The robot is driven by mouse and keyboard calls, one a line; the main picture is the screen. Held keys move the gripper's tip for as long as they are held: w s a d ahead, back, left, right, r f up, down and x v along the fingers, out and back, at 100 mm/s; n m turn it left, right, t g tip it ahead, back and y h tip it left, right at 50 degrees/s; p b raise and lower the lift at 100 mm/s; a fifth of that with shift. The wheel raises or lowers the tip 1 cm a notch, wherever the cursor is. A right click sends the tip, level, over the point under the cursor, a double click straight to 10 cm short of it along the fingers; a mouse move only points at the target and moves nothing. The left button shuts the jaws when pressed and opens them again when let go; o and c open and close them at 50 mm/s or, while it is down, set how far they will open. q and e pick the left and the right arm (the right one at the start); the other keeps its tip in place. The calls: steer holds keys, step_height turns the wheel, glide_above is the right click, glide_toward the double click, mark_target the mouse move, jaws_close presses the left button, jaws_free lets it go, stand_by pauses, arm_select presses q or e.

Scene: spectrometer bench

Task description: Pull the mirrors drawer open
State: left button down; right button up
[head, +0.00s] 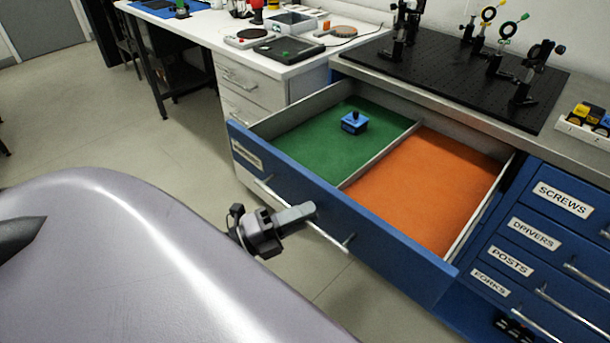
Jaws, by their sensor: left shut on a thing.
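A wide blue-fronted drawer (400,235) stands pulled out from the bench; its label (247,155) is too small to read. Inside, a divider (380,152) parts a green-lined compartment (310,140) on the left from an orange-lined one (430,190) on the right. A small blue block with a black knob (354,123) sits on the green lining. My left gripper (303,213) is shut on the drawer's long metal bar handle (330,238), near its middle, hiding part of it. My right gripper is not in view.
Smaller blue drawers labelled SCREWS, DRIVERS, POSTS and FORKS (490,283) are at the right. A black breadboard (450,75) with optics mounts lies on the bench above. A white table (260,55) with equipment stands behind. The floor (130,140) at the left is clear.

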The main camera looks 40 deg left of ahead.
arm_select(q)
steer(key=c, duration=1.4)
jaws_free()
steer(key=shift+c, duration=0.2)
steer(key=shift+s+a, duration=0.1)
steer(key=b+v, duration=0.1)
steer(key=v, duration=0.6)
steer(key=s+d+f+n+g+y+p, duration=0.1)
steer(key=d+f+n+g+y, duration=0.2)
steer(key=d+f+n, duration=0.3)
steer(key=s+d+f+n+g+y+p, duration=0.1)
steer(key=d+f+n+g+y, duration=0.2)
steer(key=f+n, duration=0.4)
steer(key=d+n+g, duration=0.1)
steer(key=d+n, duration=0.1)
steer(key=n, duration=0.7)
steer(key=shift+s+d+y+p, duration=0.3)
steer(key=shift+s+d+y, duration=0.05)
steer(key=shift+y, duration=0.05)
